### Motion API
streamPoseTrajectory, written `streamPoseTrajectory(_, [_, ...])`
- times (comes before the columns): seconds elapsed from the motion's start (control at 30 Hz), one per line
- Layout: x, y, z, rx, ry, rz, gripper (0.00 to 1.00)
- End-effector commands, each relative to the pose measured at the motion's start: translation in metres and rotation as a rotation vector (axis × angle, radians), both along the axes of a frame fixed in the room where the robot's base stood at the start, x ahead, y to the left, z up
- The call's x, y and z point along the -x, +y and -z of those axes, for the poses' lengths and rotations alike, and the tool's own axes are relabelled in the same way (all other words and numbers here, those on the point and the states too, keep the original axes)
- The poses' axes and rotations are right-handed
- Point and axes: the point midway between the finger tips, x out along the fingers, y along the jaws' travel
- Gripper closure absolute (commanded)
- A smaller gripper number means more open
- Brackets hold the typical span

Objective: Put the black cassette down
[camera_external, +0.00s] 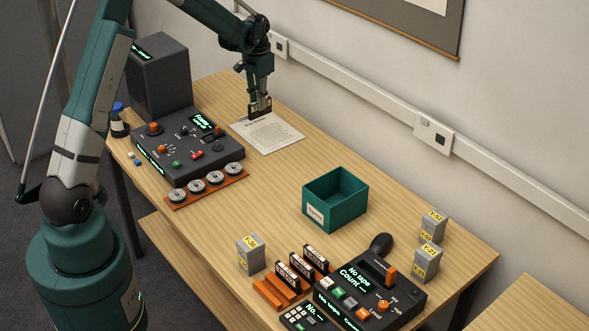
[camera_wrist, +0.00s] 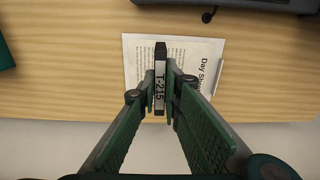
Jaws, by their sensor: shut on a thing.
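The black cassette (camera_wrist: 160,64) has a pale label reading "T-215" and is gripped between my fingers in the wrist view. My gripper (camera_external: 260,101) is shut on it, over the printed sheet (camera_external: 281,136) at the back of the table. The cassette also shows in the external view (camera_external: 260,112), upright at the fingertips over the sheet's upper left part. I cannot tell whether its lower edge touches the paper. In the wrist view the sheet (camera_wrist: 206,62) lies under and on both sides of the cassette.
A dark control console (camera_external: 187,143) stands left of the sheet, with a rack of round reels (camera_external: 208,184) before it. A green open box (camera_external: 333,205) stands further right. Several cassettes (camera_external: 302,266), grey boxes (camera_external: 251,254) and a tape machine (camera_external: 368,287) are at the front right. Bare wood surrounds the sheet's right side.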

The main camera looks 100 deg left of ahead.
Motion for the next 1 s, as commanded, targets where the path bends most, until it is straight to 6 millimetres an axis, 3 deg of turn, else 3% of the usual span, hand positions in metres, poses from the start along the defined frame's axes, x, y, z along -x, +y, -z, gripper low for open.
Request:
streamPoseTrajectory(0.53, [0.003, 0.003, 0.005, 0.0, 0.0, -0.007, 1.0])
streamPoseTrajectory(1.0, [0.003, 0.003, 0.059, 0.0, 0.0, -0.007, 1.0])
